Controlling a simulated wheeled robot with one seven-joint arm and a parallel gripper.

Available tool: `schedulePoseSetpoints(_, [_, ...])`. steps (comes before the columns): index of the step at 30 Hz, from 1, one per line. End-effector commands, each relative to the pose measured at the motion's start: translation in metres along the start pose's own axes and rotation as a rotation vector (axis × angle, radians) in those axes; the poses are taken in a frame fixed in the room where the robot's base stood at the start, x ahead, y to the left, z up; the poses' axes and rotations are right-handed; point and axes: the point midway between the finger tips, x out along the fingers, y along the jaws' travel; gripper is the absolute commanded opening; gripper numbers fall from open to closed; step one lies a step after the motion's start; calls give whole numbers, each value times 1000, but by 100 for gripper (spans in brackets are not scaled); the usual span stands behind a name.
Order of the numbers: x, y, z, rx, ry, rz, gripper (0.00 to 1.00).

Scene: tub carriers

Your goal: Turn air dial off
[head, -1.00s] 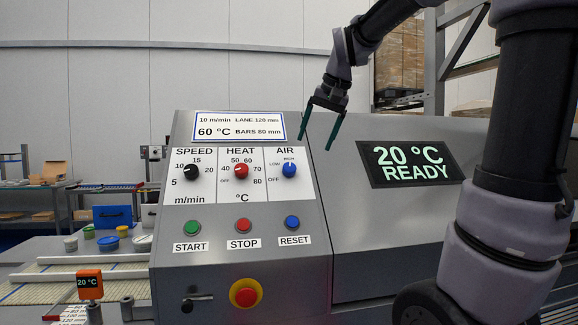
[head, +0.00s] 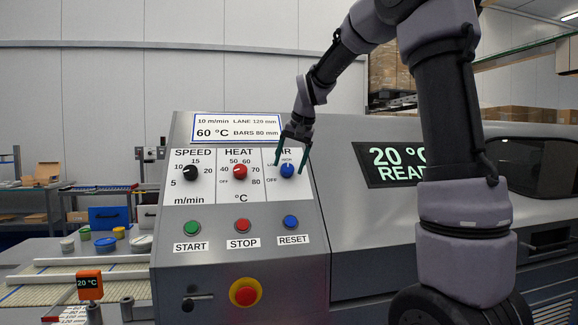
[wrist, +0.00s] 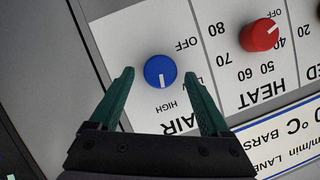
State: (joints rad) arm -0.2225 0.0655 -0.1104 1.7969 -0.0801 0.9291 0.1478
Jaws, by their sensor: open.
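The blue air dial (head: 288,170) is on the white AIR panel of the grey machine. Its white mark points to HIGH; the wrist view shows the dial (wrist: 160,71) and mark clearly. My gripper (head: 290,160) is open in front of the panel, with its green fingers near the dial. In the wrist view my gripper's fingertips (wrist: 159,73) appear to either side of the dial, with gaps between. I cannot tell whether the tips reach its depth. The OFF label (wrist: 187,43) is readable in the wrist view.
The red heat dial (head: 240,172) and black speed dial (head: 190,173) are to the left. Green, red and blue buttons lie below, with a blue reset button (head: 291,222) under the air dial. A red emergency knob (head: 245,292) is lower down. A screen (head: 395,165) is to the right.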

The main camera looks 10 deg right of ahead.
Motion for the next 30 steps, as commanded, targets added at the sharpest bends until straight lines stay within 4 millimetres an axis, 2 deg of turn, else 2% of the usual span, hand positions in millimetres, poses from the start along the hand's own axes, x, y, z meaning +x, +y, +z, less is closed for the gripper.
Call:
schedulePoseSetpoints(4, [8,0,0,0,0,0,81])
schedulePoseSetpoints(12, [9,0,0,0,0,0,81])
schedulePoseSetpoints(17, [9,0,0,0,0,0,20])
schedulePoseSetpoints(18, [9,0,0,0,0,0,4])
schedulePoseSetpoints(19, [9,0,0,0,0,0,0])
schedulePoseSetpoints(30, [9,-1,0,-58,-1,24,0])
